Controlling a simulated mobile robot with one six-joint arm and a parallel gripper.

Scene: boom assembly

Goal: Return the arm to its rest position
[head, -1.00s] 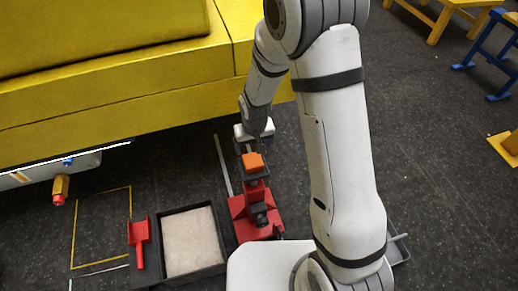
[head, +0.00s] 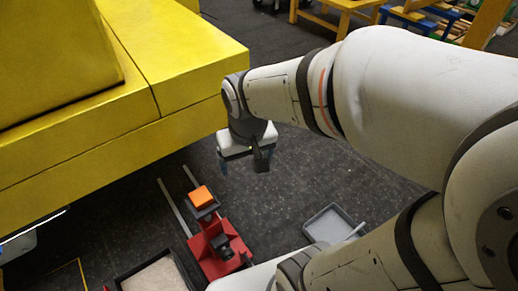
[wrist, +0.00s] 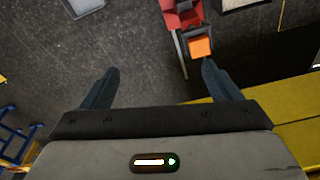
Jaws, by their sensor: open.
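My gripper (head: 246,164) hangs at the end of my white arm, beside the corner of the yellow structure (head: 190,112) in the head view. In the wrist view, the two dark fingers of my gripper (wrist: 160,72) are spread wide with only bare floor between them. My gripper is open and empty. The red stand (head: 213,256) with an orange block (head: 202,197) on its dark holder is on the floor, apart from my gripper. The orange block also shows in the wrist view (wrist: 200,47), near the right fingertip.
A grey tray (head: 312,228) lies on the floor right of the red stand. A black-rimmed box (head: 122,279) with pale filling is at lower left. A yellow bench (head: 340,8) and blue frames stand at the far back right. Dark floor lies open behind my arm.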

